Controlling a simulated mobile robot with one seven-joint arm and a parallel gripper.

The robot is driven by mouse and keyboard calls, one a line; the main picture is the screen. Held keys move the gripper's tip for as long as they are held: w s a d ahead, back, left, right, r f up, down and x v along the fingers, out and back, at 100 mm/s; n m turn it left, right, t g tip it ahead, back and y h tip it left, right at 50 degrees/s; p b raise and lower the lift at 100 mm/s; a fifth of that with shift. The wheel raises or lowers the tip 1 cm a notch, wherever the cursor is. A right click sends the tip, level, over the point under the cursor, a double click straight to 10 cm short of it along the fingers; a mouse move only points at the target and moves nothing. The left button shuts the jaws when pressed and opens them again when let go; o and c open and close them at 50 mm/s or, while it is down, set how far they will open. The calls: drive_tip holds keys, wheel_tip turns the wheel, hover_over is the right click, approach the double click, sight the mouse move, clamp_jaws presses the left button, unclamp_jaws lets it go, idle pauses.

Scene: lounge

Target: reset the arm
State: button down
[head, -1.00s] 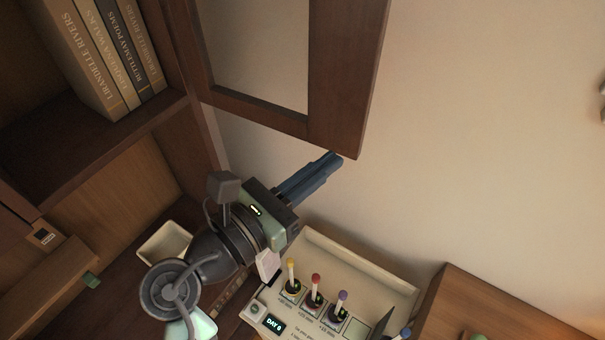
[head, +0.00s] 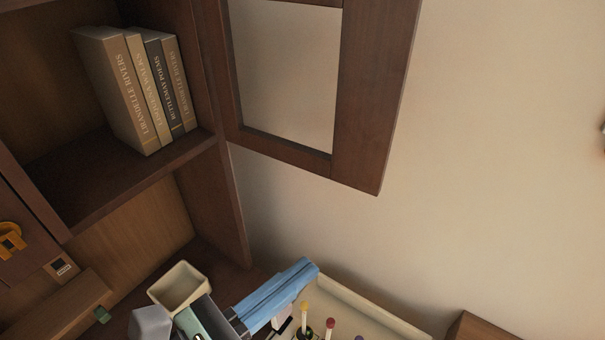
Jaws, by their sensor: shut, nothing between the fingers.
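My gripper (head: 308,268) is at the bottom middle of the head view, its blue fingers together and empty. It points up and to the right, over the left part of a cream tray (head: 375,305). Its fingers are clear of the open cabinet door (head: 360,110) above. Most of my arm is below the frame edge.
A wooden cabinet with several books (head: 130,90) stands at left, its glass-framed door open beside the wall. A cream square container (head: 180,287) is just left of my gripper. Sticks with coloured tips (head: 330,323) stand in the tray. A wooden block (head: 480,327) is at lower right.

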drive_tip(key=w+r+m+t+y+b, duration=0.3)
drive_tip(key=w+r+m+t+y, duration=0.35)
drive_tip(key=w+r+m, duration=0.55)
drive_tip(key=s+r+m+t+y+b, duration=0.1)
drive_tip(key=s+r+m+t+y, duration=0.2)
drive_tip(key=r+m, duration=0.4)
drive_tip(key=s+r+m+t+y+b, duration=0.1)
drive_tip(key=s+r+m+t+y, duration=0.3)
drive_tip(key=r, duration=0.7)
drive_tip(key=s+m+t, duration=0.2)
drive_tip(key=m, duration=0.1)
drive_tip(key=shift+s+d+r+b, duration=0.15)
drive_tip(key=shift+s+d+b, duration=0.25)
drive_tip(key=shift+a, duration=0.1)
